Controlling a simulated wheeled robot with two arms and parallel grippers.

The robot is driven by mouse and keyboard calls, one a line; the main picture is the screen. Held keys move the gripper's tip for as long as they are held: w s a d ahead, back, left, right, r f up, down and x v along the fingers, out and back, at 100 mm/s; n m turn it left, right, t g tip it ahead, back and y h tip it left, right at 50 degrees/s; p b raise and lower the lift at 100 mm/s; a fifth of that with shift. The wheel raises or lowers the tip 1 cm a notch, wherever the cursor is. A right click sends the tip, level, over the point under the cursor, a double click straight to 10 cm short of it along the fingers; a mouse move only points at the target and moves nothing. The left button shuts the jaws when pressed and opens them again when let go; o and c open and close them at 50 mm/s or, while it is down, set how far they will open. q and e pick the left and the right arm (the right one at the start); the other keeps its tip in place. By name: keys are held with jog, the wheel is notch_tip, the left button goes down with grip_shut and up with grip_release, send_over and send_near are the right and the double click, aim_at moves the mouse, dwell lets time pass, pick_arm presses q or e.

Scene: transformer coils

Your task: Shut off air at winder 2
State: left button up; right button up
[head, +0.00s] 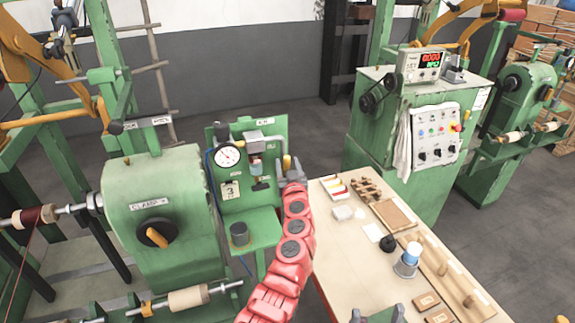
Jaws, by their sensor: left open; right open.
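A green air panel (222,198) stands left of centre. It carries a round pressure gauge (228,155), a regulator with a filter bowl (255,146), a grey pipe (281,145) and a small plate (230,190) that seems to read 3. A small label at its top seems to read AIR. My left gripper (290,168), at the end of the red arm, is at the panel's right edge, by the end of the pipe. It is open; whether it touches anything there cannot be told, and any valve handle is hidden. My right gripper (378,315) is open at the bottom edge, only its tips showing.
A green winder (160,200) stands left of the panel. A pale worktable (345,255) on the right holds blocks, cards, a dark spool and a blue-white cup (408,260). Behind it is a green control cabinet (385,150) with a red display. Grey floor shows between.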

pick_arm(q)
jog(key=shift+r, duration=0.1)
grip_shut()
dwell(1.4)
